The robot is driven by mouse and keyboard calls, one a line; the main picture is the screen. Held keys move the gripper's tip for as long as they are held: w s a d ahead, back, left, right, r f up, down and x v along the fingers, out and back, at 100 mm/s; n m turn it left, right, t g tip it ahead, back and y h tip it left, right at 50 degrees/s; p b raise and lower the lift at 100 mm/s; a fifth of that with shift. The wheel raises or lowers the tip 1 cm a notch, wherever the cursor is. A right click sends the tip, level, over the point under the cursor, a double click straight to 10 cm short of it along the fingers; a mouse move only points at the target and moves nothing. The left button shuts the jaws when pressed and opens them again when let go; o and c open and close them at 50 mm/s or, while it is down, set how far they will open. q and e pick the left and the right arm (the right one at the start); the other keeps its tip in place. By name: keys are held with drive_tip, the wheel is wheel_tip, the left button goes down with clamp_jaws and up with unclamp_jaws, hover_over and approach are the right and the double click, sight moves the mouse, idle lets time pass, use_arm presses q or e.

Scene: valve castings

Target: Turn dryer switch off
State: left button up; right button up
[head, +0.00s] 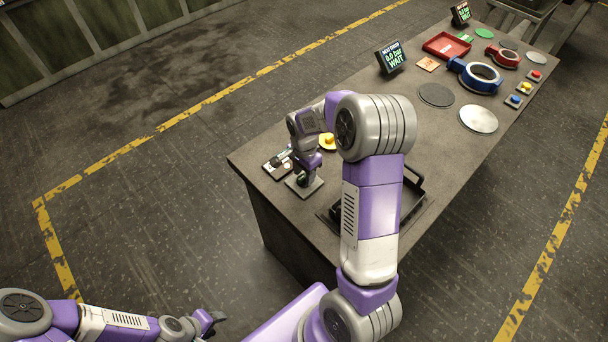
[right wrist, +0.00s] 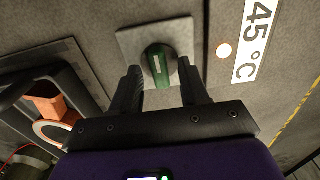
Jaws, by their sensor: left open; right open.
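The dryer switch (right wrist: 160,66) is a green knob with a white line, on a square grey plate (right wrist: 130,42) on the table, in the right wrist view. The plate also shows in the head view (head: 316,187), the knob there largely covered by my gripper. My right gripper (right wrist: 161,84) is open and points down over the switch, one finger on each side of the knob. Gaps show between fingers and knob; I cannot tell whether either touches. My left gripper (head: 209,321) is open and empty, away from the table.
A black tray (right wrist: 62,75) with an orange part and a ring stands near the switch, partly behind my right arm in the head view.

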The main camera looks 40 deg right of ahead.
drive_tip(key=shift+f, duration=0.35)
clamp_jaws()
